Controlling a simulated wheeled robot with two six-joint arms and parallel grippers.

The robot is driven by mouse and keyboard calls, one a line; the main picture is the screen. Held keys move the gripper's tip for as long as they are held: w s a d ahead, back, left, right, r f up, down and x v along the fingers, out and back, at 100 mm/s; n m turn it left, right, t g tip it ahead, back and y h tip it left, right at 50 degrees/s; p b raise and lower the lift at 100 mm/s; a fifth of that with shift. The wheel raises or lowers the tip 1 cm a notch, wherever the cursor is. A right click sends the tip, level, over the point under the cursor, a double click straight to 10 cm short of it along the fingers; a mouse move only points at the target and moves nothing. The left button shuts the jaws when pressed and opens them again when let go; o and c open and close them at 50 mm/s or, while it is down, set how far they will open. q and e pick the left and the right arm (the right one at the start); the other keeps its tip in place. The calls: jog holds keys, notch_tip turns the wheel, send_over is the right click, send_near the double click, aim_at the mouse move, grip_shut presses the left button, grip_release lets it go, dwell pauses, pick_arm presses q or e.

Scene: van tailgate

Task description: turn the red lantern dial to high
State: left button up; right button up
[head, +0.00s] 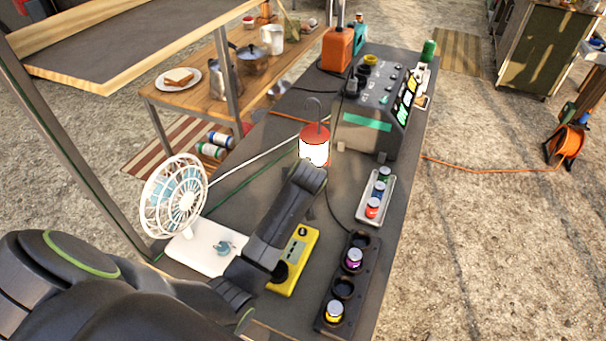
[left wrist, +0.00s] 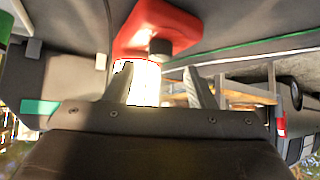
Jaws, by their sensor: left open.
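The red lantern (head: 315,138) stands on the dark tailgate surface with its white body glowing and a hook on top. In the left wrist view its red base (left wrist: 172,22) shows at the top, with a small dark dial (left wrist: 160,47) on it and the bright body (left wrist: 146,84) below. My left gripper (head: 311,162) is just in front of the lantern, and the arm hides the lantern's lower part in the head view. In the left wrist view the gripper (left wrist: 158,72) is open, its fingertips apart on either side of and short of the dial. My right gripper is out of view.
A white fan (head: 174,195) stands left of my arm, and a yellow device (head: 294,262) lies right of it. A tray of small jars (head: 375,196) and a dark power box (head: 368,125) are right of the lantern. Cables run across the surface.

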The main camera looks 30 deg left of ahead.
pick_arm(q)
jog(key=shift+x, duration=2.25)
jog(key=c, duration=1)
jog(key=shift+s+a+r+m+p, duration=0.1)
jog(key=shift+r+m+p, duration=0.1)
jog(key=shift+m+p, duration=0.35)
jog(key=shift+h+p, duration=0.35)
jog(key=shift+h, duration=0.05)
jog(key=shift+f+m+t, duration=0.2)
jog(key=shift+m+t, duration=0.05)
jog(key=shift+t, duration=0.05)
jog(key=o, duration=1)
